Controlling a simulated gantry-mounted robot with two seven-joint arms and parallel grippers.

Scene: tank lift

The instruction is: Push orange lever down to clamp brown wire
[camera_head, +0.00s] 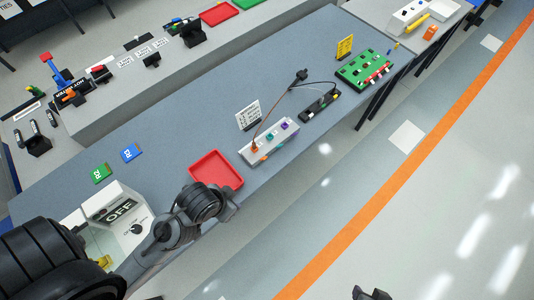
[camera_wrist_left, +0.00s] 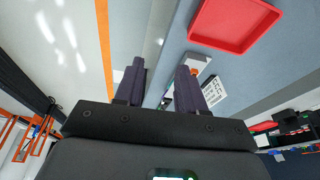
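A white connector block (camera_head: 277,147) lies on the blue-grey table, with small orange, purple and teal levers along it. The orange lever (camera_head: 255,149) is at its left end; its exact tilt is too small to tell. A brown wire (camera_head: 268,113) arcs from that end to a black piece farther back. My left wrist (camera_head: 203,203) is by the table's front edge, left of the block; its fingers are hidden in the head view. In the left wrist view my left gripper (camera_wrist_left: 161,85) is open and empty, with the block (camera_wrist_left: 203,62) partly behind one finger. A dark tip, probably my right gripper (camera_head: 371,293), shows at the bottom edge.
A red tray (camera_head: 216,169) lies between my left wrist and the block. A white sign (camera_head: 248,114) stands behind the block. A black strip (camera_head: 320,107) and green board (camera_head: 365,69) are to the right. An OFF box (camera_head: 118,212) is at left. Floor beyond the front edge is clear.

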